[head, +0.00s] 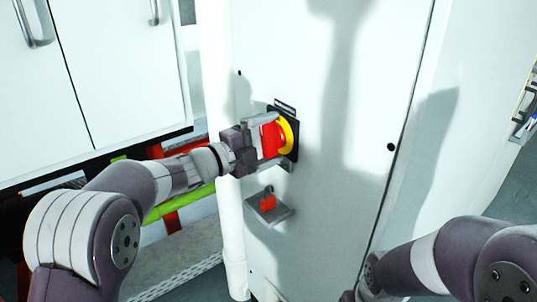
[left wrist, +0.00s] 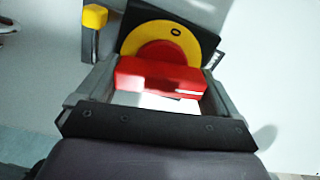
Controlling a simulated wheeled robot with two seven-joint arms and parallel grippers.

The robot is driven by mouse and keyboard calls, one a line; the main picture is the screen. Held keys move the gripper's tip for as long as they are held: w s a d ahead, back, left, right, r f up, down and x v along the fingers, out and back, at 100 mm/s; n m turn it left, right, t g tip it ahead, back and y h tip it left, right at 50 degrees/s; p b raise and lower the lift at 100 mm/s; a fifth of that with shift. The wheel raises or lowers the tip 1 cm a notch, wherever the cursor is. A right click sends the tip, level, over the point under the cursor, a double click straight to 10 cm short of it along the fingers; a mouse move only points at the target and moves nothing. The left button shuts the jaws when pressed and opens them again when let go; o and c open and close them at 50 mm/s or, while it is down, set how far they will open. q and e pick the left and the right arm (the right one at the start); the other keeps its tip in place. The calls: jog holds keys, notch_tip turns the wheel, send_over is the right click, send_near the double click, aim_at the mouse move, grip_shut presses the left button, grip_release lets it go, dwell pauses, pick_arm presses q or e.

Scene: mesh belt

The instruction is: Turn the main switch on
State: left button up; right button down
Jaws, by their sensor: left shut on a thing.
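The main switch is a red handle (head: 270,139) on a round yellow disc (head: 287,134) with a black square plate, mounted on the white cabinet front. In the left wrist view, the red handle (left wrist: 160,78) lies nearly level across the picture, in front of the yellow disc (left wrist: 172,42). My left gripper (head: 264,136) is at the switch, its two fingers on either side of the handle and shut on it. In the left wrist view its fingers (left wrist: 155,92) flank the handle's ends. My right arm (head: 440,262) is low at the right; its gripper is not clearly visible.
A small shelf (head: 270,208) with a red padlock-like object (head: 267,203) sits below the switch. White cupboards (head: 110,70) stand at the left, with a green bar (head: 180,204) below them. The cabinet door (head: 365,90) is otherwise clear.

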pick_arm(q)
jog(key=shift+f+m+b, duration=0.15)
jog(key=shift+m+b, duration=0.95)
jog(key=shift+b, duration=0.15)
jog(key=o, duration=0.7)
jog(key=shift+s, duration=0.1)
jog(key=b+v, duration=0.1)
jog(key=v, duration=1.1)
jog(key=shift+s+a, duration=0.15)
jog(key=shift+a, duration=0.1)
